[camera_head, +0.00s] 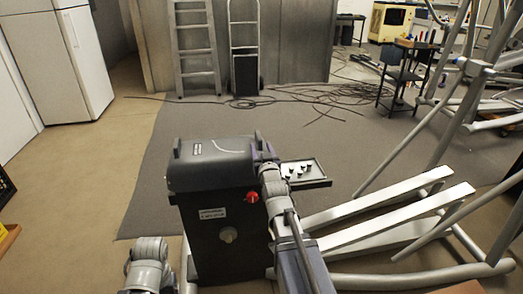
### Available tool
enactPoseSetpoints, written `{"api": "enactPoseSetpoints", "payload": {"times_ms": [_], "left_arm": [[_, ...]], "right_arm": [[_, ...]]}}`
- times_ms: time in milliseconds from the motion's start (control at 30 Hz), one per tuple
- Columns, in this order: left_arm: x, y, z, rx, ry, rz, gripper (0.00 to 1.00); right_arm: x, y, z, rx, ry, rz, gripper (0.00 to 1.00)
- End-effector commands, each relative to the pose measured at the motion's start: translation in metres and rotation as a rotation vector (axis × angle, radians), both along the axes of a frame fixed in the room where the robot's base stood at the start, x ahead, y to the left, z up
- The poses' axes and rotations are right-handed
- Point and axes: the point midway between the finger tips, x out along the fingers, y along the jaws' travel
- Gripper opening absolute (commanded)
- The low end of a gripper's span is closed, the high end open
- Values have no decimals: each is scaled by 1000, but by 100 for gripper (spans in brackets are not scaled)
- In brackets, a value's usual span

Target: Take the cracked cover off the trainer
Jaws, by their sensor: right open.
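The trainer's dark housing (222,240) stands upright in the middle foreground, with a red knob (252,197) and a pale round disc on its front. A dark grey cover (210,170) sits on top of it. A thin pale curved line, which looks like the crack, runs across its top. Upright dark tabs rise at the cover's left and right ends. My right gripper (264,151) is at the cover's right end, open. Its fingers are dark and small, so I cannot tell whether they touch the tab. Only part of my left arm shows at the bottom left; its gripper is out of view.
The trainer's pale rails (392,203) and tubes fill the right side. A ladder (196,50), a hand truck (245,50) and loose cables stand behind. The carpet left of the trainer is clear.

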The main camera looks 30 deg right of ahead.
Motion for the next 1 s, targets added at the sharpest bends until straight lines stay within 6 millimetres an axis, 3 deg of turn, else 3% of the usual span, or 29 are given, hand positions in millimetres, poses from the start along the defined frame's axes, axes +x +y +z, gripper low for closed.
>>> {"api": "enactPoseSetpoints", "payload": {"times_ms": [500, 833, 1000], "left_arm": [[0, 0, 0, 0, 0, 0, 80], [0, 0, 0, 0, 0, 0, 80], [0, 0, 0, 0, 0, 0, 80]], "right_arm": [[66, -19, 0, 0, 1, 0, 55], [69, -20, 0, 0, 1, 0, 55], [69, -20, 0, 0, 1, 0, 36]]}}
